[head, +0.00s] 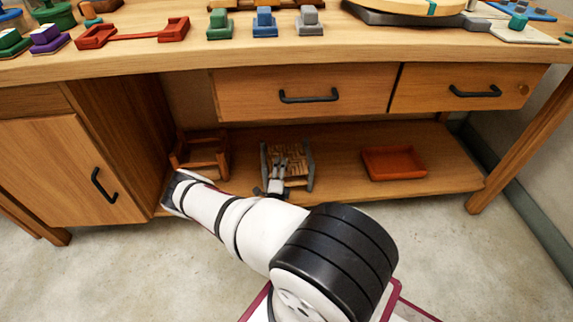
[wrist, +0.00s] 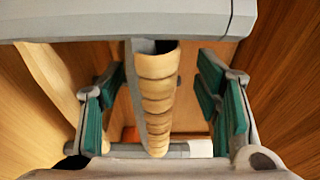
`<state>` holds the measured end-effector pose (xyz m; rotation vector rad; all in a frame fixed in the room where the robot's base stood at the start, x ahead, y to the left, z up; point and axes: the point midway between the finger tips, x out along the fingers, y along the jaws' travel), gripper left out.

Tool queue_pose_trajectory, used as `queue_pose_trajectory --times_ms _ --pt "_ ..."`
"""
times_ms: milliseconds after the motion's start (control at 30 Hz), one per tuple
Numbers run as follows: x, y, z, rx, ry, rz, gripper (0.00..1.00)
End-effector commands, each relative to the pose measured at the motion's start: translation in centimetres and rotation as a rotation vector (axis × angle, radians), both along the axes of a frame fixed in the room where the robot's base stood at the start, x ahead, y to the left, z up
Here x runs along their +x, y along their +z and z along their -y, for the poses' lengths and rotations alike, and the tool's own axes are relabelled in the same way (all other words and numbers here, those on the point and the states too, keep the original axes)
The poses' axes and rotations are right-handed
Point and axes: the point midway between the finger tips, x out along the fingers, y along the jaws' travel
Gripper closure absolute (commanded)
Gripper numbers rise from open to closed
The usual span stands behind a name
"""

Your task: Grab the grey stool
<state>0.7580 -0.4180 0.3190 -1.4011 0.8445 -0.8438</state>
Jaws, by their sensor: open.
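The grey stool (head: 297,155) stands on the low shelf under the workbench, with grey sides and a brown bark-like seat. My gripper (head: 277,178) is at its front and hides part of it in the head view. In the wrist view, my gripper (wrist: 162,95) is open, with green pads left and right. A ribbed, bark-coloured part of the stool (wrist: 157,95) lies between the pads, with a visible gap on each side. A broad grey bar, apparently the stool's frame, crosses the top of that view.
A brown wooden stool (head: 203,155) stands to the left on the shelf (head: 340,180). A red tray (head: 393,163) lies to the right, with bare shelf between. Drawers (head: 305,94) hang above. A cabinet (head: 75,165) closes the left side.

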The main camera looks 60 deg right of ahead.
Motion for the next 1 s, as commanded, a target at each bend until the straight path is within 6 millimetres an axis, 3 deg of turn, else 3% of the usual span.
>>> queue_pose_trajectory --times_ms 200,533,800,1000 --pt "1.3 -0.4 2.7 0.000 -0.003 0.002 0.43" --pt "1.7 -0.2 3.3 0.000 -0.001 0.001 0.43" --pt "1.7 -0.2 3.3 0.000 -0.001 0.001 1.00" --pt "1.7 -0.1 3.3 -0.002 -0.001 0.002 1.00"
